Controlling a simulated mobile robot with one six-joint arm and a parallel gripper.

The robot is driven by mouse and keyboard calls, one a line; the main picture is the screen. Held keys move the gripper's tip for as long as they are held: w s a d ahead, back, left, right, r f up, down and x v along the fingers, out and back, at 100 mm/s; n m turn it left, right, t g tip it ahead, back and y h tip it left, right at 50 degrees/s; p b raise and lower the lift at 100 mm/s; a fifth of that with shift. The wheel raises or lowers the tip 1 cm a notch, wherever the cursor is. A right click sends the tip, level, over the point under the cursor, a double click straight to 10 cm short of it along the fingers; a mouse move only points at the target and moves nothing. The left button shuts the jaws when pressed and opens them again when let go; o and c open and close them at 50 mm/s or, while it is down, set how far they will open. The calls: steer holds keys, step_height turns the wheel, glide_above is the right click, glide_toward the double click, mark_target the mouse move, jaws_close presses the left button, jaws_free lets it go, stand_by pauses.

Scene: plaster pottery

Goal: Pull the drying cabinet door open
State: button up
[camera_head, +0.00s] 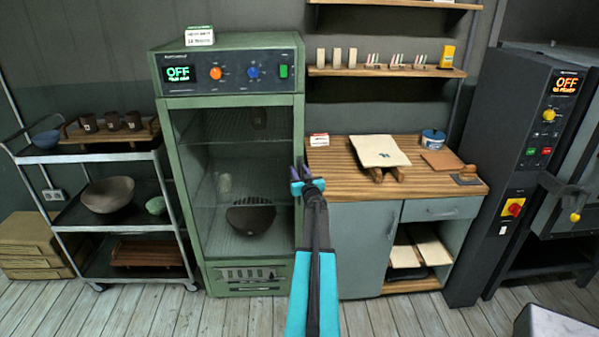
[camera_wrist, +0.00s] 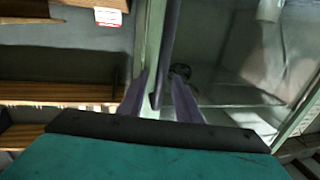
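The green drying cabinet (camera_head: 228,70) stands left of centre, and its glass door (camera_head: 215,150) looks closed. Its display reads OFF. A dark bowl (camera_head: 251,217) shows behind the glass. My gripper (camera_head: 299,168) is at the door's right edge, where it hides the handle in the head view. In the wrist view, the dark bar handle (camera_wrist: 171,40) runs down between the two fingers of my gripper (camera_wrist: 162,78). The fingers stand apart, with a gap visible on the right of the bar. Whether either finger touches the bar is unclear.
A wooden-topped workbench (camera_head: 330,155) stands close on the cabinet's right. A metal cart (camera_head: 70,160) with pottery stands on its left. A dark kiln unit (camera_head: 515,150) is at the far right. The plank floor (camera_head: 180,315) before the cabinet is clear except for my arm.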

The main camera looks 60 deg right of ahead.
jaws_close()
steer(key=shift+s+a+b, duration=0.2)
steer(key=shift+s+b, duration=0.1)
steer(key=shift+b, duration=0.15)
